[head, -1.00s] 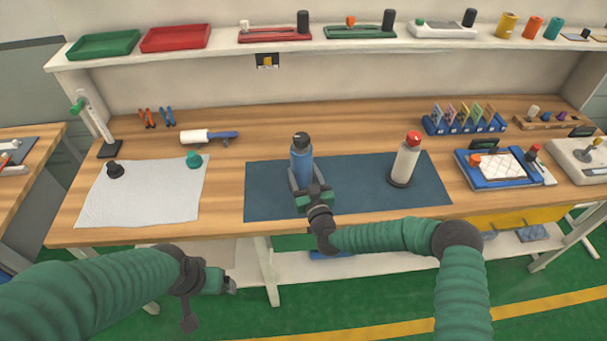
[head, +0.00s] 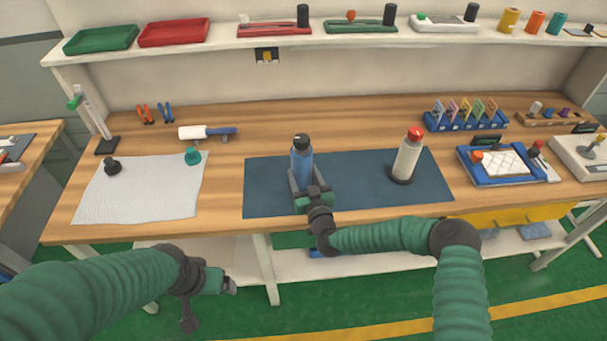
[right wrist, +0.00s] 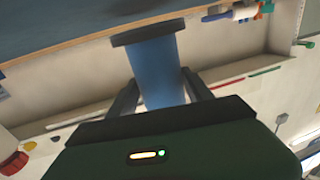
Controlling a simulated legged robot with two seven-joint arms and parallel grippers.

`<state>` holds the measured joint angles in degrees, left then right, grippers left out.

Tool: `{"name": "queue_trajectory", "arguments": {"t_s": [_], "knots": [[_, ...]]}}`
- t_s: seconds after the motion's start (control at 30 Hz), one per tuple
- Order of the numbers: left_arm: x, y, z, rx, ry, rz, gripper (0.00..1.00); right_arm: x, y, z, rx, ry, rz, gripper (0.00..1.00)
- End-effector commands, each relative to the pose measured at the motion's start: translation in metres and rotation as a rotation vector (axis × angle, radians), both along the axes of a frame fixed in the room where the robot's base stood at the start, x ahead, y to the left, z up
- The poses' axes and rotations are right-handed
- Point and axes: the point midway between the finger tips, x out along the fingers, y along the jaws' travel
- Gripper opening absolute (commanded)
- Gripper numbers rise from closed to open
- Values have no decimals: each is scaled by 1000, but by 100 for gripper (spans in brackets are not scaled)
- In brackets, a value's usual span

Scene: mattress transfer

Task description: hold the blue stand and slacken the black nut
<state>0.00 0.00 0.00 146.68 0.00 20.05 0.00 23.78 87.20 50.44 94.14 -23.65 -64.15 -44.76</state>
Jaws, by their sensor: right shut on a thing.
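The blue stand (head: 302,167) stands upright on the dark blue mat (head: 270,202), with the black nut (head: 302,141) on its top. My right gripper (head: 305,186) is shut on the blue stand, one finger on each side of its body. In the right wrist view the blue stand (right wrist: 156,72) shows between the two fingers (right wrist: 158,92), with a dark disc at its end. My left gripper (head: 230,286) is in front of the bench, low and away from the stand. Its fingertips are too small to tell open from shut.
A white stand with a red nut (head: 407,158) is at the mat's right. A white cloth (head: 145,190) with a black knob and a green knob lies left. A blue tray (head: 500,166) sits right of the mat. The mat between the two stands is clear.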

Motion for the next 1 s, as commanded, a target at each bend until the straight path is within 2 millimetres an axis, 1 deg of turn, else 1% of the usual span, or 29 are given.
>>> {"name": "queue_trajectory", "arguments": {"t_s": [0.77,1.0], "knots": [[0,0,-18,0,0,0,84,1,0,-19,1,-7,-1,0],[0,0,-17,0,0,0,84,1,0,-18,1,-7,-1,0]]}}
